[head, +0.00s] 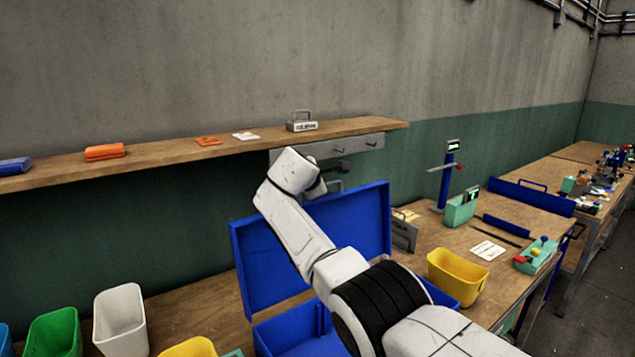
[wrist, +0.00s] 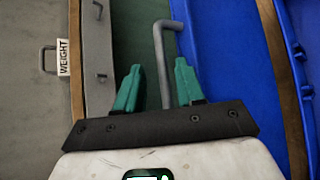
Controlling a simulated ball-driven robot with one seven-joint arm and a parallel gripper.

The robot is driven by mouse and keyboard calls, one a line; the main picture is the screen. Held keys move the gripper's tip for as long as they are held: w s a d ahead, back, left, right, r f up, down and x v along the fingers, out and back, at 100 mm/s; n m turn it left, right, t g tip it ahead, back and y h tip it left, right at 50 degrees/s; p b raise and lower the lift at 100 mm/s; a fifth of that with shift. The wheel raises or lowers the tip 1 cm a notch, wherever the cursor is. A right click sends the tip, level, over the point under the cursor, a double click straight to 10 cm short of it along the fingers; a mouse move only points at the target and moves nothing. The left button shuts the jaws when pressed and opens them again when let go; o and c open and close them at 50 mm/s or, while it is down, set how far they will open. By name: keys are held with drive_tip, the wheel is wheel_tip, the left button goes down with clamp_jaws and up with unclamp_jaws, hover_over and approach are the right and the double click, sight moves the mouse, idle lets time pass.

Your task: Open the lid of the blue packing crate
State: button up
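The blue packing crate (head: 285,333) stands on the wooden bench in the head view, partly hidden by my arm. Its blue lid (head: 358,222) stands raised at the back, tilted up with the inside facing me. In the wrist view the blue lid (wrist: 222,70) fills the right side. A bent grey handle bar (wrist: 163,70) runs between the two green fingers of my gripper (wrist: 158,64). The fingers are apart, with gaps on both sides of the bar. In the head view my arm hides most of the gripper at the lid's top edge.
A yellow bin (head: 457,277) stands to the right. White (head: 120,318) and green (head: 54,333) bins stand to the left.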

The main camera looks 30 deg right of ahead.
drive_tip(key=b+v, duration=0.2)
drive_tip(key=v, duration=0.8)
drive_tip(key=shift+a+r, duration=0.2)
drive_tip(key=shift+a, duration=0.05)
drive_tip(key=shift+s, duration=0.15)
drive_tip(key=shift+a, duration=0.1)
